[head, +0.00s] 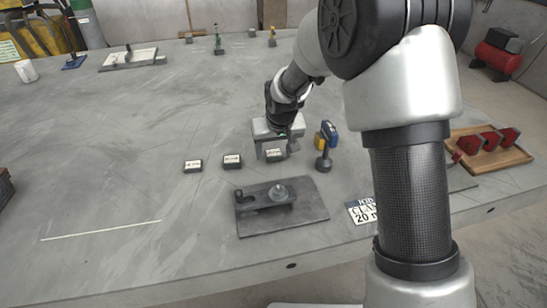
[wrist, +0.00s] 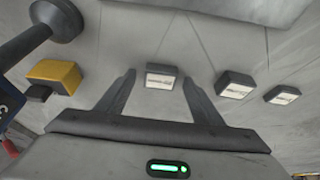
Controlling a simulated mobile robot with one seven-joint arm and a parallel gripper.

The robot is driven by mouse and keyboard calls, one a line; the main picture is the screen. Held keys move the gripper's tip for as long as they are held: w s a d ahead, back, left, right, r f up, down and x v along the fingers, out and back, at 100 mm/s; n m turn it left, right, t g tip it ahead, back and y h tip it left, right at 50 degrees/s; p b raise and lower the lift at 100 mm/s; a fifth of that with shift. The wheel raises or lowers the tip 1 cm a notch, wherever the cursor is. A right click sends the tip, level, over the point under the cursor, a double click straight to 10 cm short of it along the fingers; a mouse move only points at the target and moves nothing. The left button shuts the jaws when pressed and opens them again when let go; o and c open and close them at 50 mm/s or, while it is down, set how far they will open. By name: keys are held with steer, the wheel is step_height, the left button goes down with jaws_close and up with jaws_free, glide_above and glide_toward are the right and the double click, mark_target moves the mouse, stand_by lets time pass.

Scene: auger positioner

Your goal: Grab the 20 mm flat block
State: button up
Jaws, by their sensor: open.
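Three small dark flat blocks with pale labels stand in a loose row on the table. In the head view they are the left block (head: 193,166), the middle block (head: 232,161) and the right block (head: 275,154). Their label text is too small to read, so I cannot tell which is 20 mm. My gripper (head: 273,149) is open and over the right block. In the wrist view that block (wrist: 160,78) shows between the open fingertips, with no clear contact. The other two blocks (wrist: 235,85) (wrist: 282,95) lie to the right there.
A yellow and blue tool (head: 328,135) and a dark round-based post (head: 323,161) stand just right of my gripper. A dark plate with a clamp (head: 310,208) lies nearer. A card reading "20 mm" (head: 362,211) is beside it. The table's left middle is clear.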

steer(key=c, duration=1.3)
steer(key=shift+c, duration=0.4)
steer(key=shift+r, duration=0.15)
